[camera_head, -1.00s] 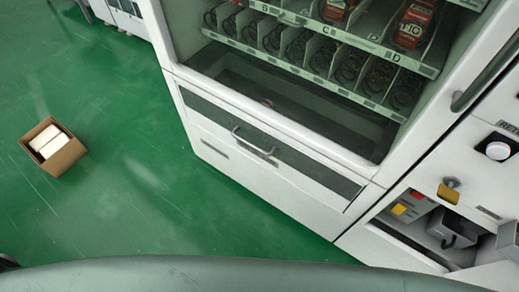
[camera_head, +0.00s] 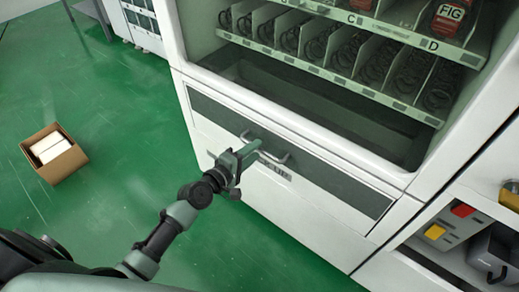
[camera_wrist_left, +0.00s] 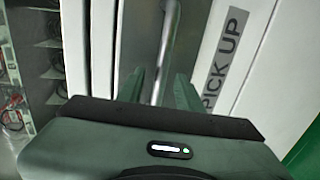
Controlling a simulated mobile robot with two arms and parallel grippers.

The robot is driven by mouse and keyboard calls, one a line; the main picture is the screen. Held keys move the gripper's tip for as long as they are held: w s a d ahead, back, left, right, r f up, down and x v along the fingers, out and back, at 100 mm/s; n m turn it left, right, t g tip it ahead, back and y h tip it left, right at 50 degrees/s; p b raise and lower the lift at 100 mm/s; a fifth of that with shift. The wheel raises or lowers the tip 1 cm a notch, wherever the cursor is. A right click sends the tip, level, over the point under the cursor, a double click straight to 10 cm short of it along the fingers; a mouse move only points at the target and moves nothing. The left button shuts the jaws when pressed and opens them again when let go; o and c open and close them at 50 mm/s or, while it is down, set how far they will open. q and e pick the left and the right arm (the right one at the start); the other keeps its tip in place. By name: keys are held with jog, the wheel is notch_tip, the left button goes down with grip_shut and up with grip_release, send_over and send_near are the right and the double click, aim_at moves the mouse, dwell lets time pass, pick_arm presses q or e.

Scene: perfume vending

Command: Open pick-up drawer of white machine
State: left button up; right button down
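The white machine's pick-up drawer (camera_head: 325,205) is a white front panel below a dark strip, and it looks shut. A metal bar handle (camera_head: 284,158) sits near the top of it. My left gripper (camera_head: 255,149) is at the handle and hides part of it. In the left wrist view, its two fingertips (camera_wrist_left: 158,90) stand apart, with the handle bar (camera_wrist_left: 166,45) showing between them. The fingers look open; contact with the bar cannot be made out. A grey "PICK UP" label (camera_wrist_left: 225,60) is right of the fingers. My right gripper is not in view.
Above the drawer is the machine's window, with product coils and a lower bin (camera_head: 310,100). A panel with red and yellow buttons (camera_head: 447,222) is at right. A cardboard box (camera_head: 54,154) stands on the green floor at left. The floor before the drawer is largely clear.

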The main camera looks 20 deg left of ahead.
pick_arm(q)
jog(key=shift+x, duration=1.35)
grip_shut()
dwell(0.4)
